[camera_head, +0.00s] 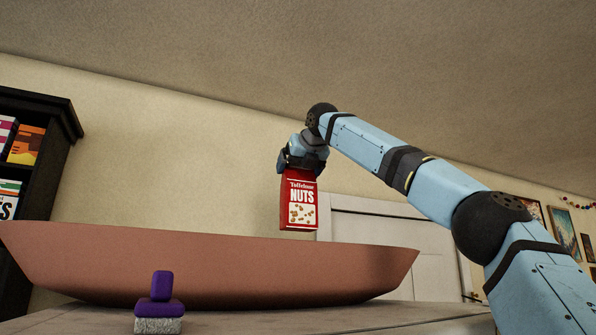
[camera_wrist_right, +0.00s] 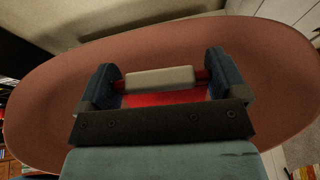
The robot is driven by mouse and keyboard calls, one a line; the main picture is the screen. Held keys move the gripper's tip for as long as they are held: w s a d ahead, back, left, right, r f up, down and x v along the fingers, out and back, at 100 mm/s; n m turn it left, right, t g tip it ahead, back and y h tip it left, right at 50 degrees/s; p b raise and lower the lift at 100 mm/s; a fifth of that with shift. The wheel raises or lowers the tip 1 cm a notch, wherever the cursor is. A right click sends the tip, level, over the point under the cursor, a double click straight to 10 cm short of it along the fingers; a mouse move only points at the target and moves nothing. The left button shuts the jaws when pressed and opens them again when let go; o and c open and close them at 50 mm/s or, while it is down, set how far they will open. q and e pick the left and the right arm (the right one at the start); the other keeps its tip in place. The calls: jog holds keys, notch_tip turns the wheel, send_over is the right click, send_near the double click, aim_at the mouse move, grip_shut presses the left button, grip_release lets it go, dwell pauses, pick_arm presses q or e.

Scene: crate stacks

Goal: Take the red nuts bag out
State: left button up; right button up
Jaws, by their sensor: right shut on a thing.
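The red nuts bag (camera_head: 299,203) hangs upright in the air above the rim of a wide reddish-brown bowl (camera_head: 210,268). My right gripper (camera_head: 300,165) is shut on the top of the bag. In the right wrist view, the red of the bag (camera_wrist_right: 165,97) shows between the two fingers of the right gripper (camera_wrist_right: 160,82), with the bowl (camera_wrist_right: 40,100) spread out below. The inside of the bowl is hidden in the head view. My left gripper is not in view.
The bowl stands on a grey surface (camera_head: 400,316). A purple-handled brush (camera_head: 160,300) with pale bristles is in front of it. A dark shelf (camera_head: 50,120) with boxes stands at the left. A white door (camera_head: 375,225) is behind.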

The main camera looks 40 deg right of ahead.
jog(key=s+a, duration=0.5)
jog(key=s, duration=1.1)
jog(key=s+a, duration=0.5)
jog(key=s, duration=1.2)
jog(key=s+a, duration=0.6)
jog(key=s, duration=1.1)
jog(key=shift+w, duration=0.15)
